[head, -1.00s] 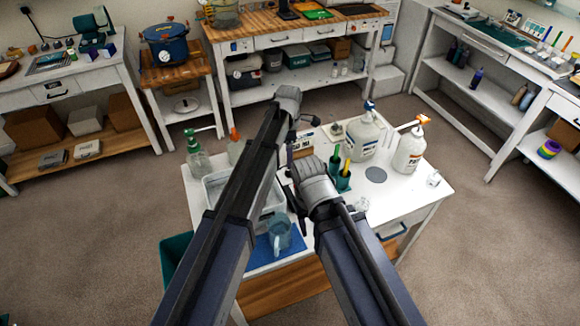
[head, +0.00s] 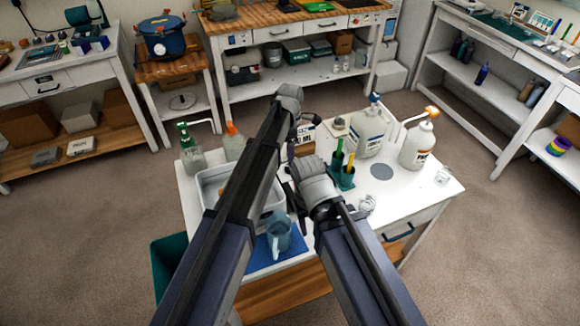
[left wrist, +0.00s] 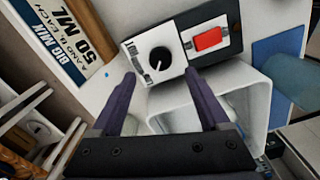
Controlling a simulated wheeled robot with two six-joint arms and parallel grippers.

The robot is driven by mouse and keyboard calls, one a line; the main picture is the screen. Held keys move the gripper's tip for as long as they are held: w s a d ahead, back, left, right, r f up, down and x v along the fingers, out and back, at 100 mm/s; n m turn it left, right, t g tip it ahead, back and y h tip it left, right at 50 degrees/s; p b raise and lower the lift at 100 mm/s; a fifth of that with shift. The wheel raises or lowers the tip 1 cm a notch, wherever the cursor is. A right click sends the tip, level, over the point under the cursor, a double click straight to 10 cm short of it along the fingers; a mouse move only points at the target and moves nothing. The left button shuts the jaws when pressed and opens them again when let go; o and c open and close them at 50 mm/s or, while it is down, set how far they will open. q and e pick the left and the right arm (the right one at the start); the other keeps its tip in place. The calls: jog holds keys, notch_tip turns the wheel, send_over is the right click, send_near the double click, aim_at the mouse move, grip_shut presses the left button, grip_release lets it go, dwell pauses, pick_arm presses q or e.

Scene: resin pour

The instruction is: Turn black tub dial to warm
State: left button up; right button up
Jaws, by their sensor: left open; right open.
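The black dial (left wrist: 160,60) is a round knob on a white panel of a black box, with a red switch (left wrist: 207,38) beside it. In the head view my left arm hides the box. My right gripper (head: 293,197) is open, partly hidden, low over the middle of the white table (head: 410,200).
A white tub (left wrist: 258,95) stands close beside the box; it also shows in the head view (head: 205,190). A blue mat (head: 262,262) bears a jug (head: 279,236). Pump bottles (head: 416,148) and a green pen holder (head: 342,178) stand to the right of my arms.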

aim_at(290, 169)
pick_arm(q)
notch_tip(290, 169, down, 6)
jog(key=b, duration=0.5)
jog(key=shift+f+b, duration=0.25)
jog(key=shift+b, duration=0.1)
pick_arm(e)
notch_tip(290, 169, down, 6)
jog(key=shift+f, duration=0.2)
pick_arm(q)
jog(key=shift+r, duration=0.1)
grip_shut()
